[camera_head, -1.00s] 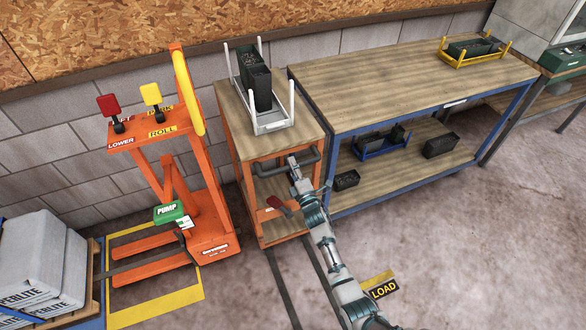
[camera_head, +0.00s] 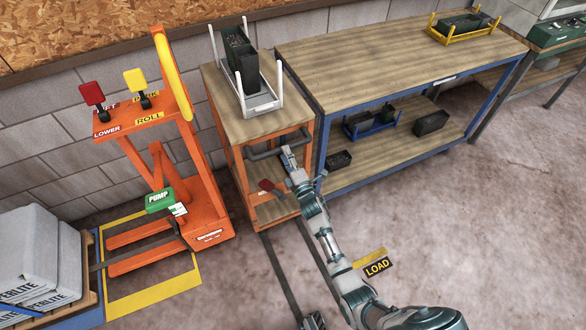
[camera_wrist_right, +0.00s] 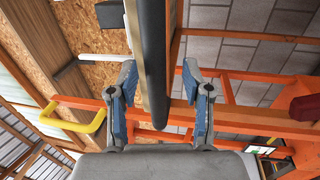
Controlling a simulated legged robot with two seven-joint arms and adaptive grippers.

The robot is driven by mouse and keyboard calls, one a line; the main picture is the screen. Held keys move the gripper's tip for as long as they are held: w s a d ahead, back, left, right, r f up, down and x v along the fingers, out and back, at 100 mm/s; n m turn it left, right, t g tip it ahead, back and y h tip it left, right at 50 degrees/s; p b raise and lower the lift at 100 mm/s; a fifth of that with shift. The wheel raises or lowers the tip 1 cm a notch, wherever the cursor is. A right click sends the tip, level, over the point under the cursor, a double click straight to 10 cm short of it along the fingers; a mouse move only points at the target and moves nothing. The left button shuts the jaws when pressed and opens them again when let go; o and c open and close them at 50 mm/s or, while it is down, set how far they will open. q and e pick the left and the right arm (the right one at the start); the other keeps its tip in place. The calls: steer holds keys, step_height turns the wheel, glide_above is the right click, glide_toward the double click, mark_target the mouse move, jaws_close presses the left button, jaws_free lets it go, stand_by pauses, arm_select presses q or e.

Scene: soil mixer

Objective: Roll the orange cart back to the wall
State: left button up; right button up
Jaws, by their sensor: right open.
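The orange cart (camera_head: 241,178) has an orange frame, a wooden top and a dark push handle (camera_head: 262,154) on its near side. It stands by the block wall (camera_head: 331,33), between the orange lift and the workbench. My right gripper (camera_head: 288,153) is at this handle. In the right wrist view, the dark bar (camera_wrist_right: 152,60) runs between its two open fingers (camera_wrist_right: 160,88), with gaps visible on both sides. A small red pedal or lever (camera_head: 268,186) shows low on the cart.
A white rack (camera_head: 262,103) with dark containers stands on the cart. The orange lift (camera_head: 207,215) is close on the left, and a blue-framed workbench (camera_head: 385,60) is close on the right.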

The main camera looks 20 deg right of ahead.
steer(key=v, duration=0.9)
steer(key=shift+w, duration=0.1)
steer(key=s+f+m+g+h+p, duration=0.15)
steer(key=s+f+m+g, duration=0.35)
steer(key=s+f, duration=0.55)
steer(key=s+f+m+g+p, duration=0.3)
steer(key=s+f+m+g, duration=0.3)
steer(key=f, duration=0.8)
arm_select(q)
steer(key=s+f+p, duration=0.1)
steer(key=f, duration=0.8)
steer(key=s+f+p, duration=0.1)
steer(key=s+f, duration=0.1)
steer(key=f, duration=0.7)
steer(key=shift+s+a+f+g+p, duration=0.15)
steer(key=shift+s+f+g+p, duration=0.15)
steer(key=shift+f+p, duration=0.05)
arm_select(e)
steer(key=s+f+m+g, duration=0.2)
steer(key=s+f, duration=0.3)
steer(key=s, duration=0.8)
steer(key=s+f+m+g, duration=0.3)
steer(key=s+f+g, duration=0.2)
steer(key=s, duration=0.8)
steer(key=shift+a+m+g, duration=0.25)
steer(key=shift+m+g, duration=0.05)
steer(key=shift+w, duration=0.1)
